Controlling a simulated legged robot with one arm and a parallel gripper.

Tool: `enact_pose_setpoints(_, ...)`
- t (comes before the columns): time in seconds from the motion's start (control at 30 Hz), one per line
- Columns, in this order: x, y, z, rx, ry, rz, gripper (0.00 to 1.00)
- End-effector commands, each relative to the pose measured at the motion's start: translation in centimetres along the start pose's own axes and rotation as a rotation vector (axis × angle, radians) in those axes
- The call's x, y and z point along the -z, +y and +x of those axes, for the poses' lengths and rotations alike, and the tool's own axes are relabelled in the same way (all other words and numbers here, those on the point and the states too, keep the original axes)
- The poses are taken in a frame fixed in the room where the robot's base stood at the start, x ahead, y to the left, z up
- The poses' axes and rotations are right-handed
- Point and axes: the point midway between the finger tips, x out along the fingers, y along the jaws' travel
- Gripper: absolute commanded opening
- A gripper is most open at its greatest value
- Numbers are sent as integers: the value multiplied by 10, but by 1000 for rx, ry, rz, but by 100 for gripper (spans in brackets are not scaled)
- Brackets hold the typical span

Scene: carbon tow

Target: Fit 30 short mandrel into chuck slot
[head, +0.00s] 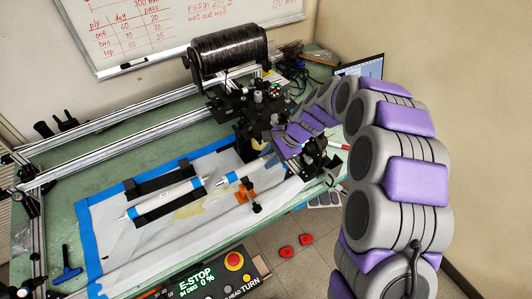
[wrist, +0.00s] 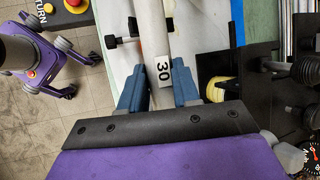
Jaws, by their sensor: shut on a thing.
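My gripper (wrist: 160,88) has its blue fingers on both sides of a white mandrel labelled 30 (wrist: 154,40) and is shut on it. In the head view the held mandrel (head: 243,173) has a blue end band and a thin tip pointing left, above the papered bench. My arm hides its right part. A second white mandrel with blue bands (head: 163,199) lies on black supports to the left. A black mechanism (head: 244,153) stands just behind the held mandrel; I cannot tell which part is the chuck slot.
An orange clamp with a black knob (head: 243,195) sits just below the held mandrel. A black tow spool (head: 228,51) stands over the mechanism. The E-stop console (head: 232,262) is at the front edge. A blue T-handle tool (head: 66,275) lies at left. Bare paper lies between.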

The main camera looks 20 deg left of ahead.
Motion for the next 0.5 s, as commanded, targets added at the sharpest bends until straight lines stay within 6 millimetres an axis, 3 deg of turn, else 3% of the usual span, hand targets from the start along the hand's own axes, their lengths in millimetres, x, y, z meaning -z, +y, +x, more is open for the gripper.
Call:
enact_pose_setpoints(0.23,7,2,23,-4,3,-1,0)
enact_pose_setpoints(0.5,10,5,24,-1,4,-2,0)
